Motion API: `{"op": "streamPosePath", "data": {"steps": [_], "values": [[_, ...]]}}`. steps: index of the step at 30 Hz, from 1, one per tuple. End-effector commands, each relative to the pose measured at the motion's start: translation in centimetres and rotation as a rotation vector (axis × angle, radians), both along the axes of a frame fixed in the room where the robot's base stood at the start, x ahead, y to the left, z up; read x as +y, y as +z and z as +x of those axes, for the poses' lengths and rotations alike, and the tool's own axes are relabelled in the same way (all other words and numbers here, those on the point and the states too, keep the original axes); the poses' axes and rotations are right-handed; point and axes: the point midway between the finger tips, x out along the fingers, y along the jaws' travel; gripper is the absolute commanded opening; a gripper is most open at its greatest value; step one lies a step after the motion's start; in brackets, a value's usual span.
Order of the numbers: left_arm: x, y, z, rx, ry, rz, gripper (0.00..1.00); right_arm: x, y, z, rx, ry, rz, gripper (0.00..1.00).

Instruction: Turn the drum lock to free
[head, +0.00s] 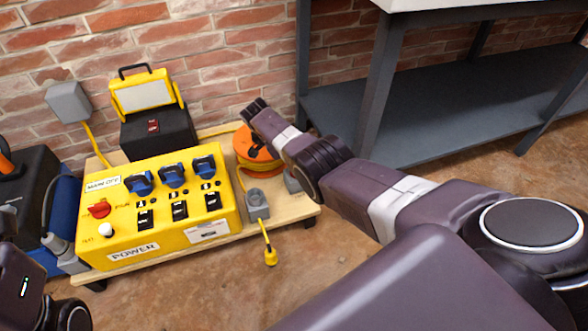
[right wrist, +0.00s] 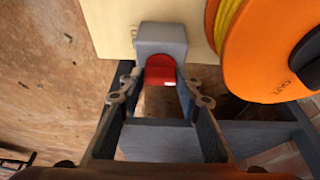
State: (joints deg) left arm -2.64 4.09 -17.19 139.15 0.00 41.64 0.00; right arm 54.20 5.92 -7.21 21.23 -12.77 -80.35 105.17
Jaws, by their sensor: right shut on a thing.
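The orange drum (head: 246,143) with yellow cable stands on the wooden board, partly hidden behind my right arm in the head view. It also fills the upper right of the right wrist view (right wrist: 270,60). Beside it, apart from the drum, a red lock knob (right wrist: 160,72) sits on a grey block (right wrist: 161,38) at the board's edge. My right gripper (right wrist: 160,84) is shut on the red knob, one finger on each side. The head view does not show this grip clearly. My left arm shows at the lower left of the head view, its gripper out of sight.
A yellow power box (head: 165,225) with blue sockets, black switches and a red knob stands left of the drum. A grey workbench (head: 440,120) stands to the right. A brick wall is behind.

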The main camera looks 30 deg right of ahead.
Motion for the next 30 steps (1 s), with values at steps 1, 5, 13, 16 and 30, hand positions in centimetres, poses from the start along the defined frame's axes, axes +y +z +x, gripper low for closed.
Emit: {"op": "streamPosePath", "data": {"steps": [1, 5, 13, 16, 30], "values": [[-0.01, -0.04, -0.04, -0.004, 0.0, 0.0, 0.4, -0.21, -0.02, 0.06, -0.002, -0.006, -0.005, 0.07], [-0.04, 0.14, -0.07, -0.01, 0.0, 0.001, 0.4, -0.24, 0.05, 0.03, -0.001, -0.018, -0.004, 0.07], [-0.05, 0.2, -0.07, -0.01, 0.0, 0.001, 0.4, -0.27, 0.1, 0.01, -0.001, -0.02, -0.005, 0.07], [-0.06, 0.2, -0.06, -0.01, 0.0, 0.001, 0.4, -0.27, 0.1, 0.01, -0.001, -0.02, -0.005, 0.35], [0.03, 0.15, -0.08, -0.009, 0.001, -0.001, 0.4, -0.03, 0.17, 0.05, 0.0, -0.017, -0.001, 0.49]]}}
